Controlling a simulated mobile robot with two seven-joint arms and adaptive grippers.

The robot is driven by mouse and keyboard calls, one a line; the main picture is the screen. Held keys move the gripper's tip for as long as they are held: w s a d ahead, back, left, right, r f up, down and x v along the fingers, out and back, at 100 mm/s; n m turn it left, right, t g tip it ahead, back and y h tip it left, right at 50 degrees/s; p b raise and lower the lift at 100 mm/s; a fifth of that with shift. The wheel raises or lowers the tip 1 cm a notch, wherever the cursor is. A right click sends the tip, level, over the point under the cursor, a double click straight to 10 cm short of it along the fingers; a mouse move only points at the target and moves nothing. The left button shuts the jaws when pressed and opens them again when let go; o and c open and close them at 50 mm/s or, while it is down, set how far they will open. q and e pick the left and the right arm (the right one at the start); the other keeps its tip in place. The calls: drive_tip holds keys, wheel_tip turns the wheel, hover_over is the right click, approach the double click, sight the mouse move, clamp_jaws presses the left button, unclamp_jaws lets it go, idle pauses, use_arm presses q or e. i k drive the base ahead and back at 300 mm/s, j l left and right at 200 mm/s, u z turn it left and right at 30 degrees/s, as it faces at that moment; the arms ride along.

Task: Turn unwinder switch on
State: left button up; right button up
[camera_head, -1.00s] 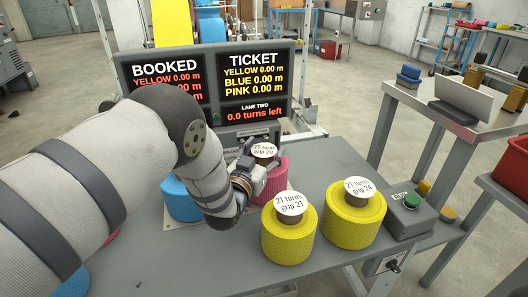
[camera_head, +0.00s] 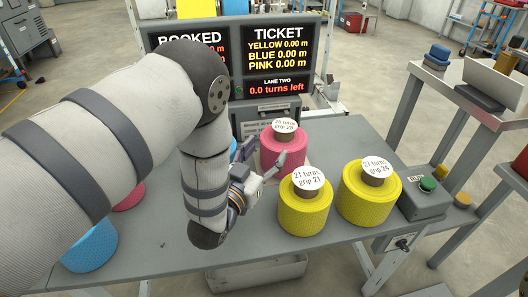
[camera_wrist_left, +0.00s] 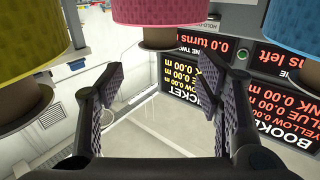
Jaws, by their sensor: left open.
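A lever switch (camera_head: 404,243) with a dark knob sits on a light plate on the table's front edge at right; I cannot read any label on it. A grey box with a green button (camera_head: 428,184) marked RUN stands on the table above it. My left gripper (camera_head: 262,160) is open and empty, in front of and left of the pink roll (camera_head: 284,153). It is well left of the switch and the RUN box. In the left wrist view its two fingers (camera_wrist_left: 162,95) are spread with nothing between them. My right gripper is not in view.
Two yellow rolls (camera_head: 304,212) (camera_head: 367,199) stand between my left gripper and the RUN box. A blue roll (camera_head: 90,246) stands at left. The display board (camera_head: 234,60) rises behind. A side table (camera_head: 470,95) is at right. The table's front middle is bare.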

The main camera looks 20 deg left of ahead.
sight(402, 243)
drive_tip(key=k+j, duration=0.1)
drive_tip(key=k, duration=0.9)
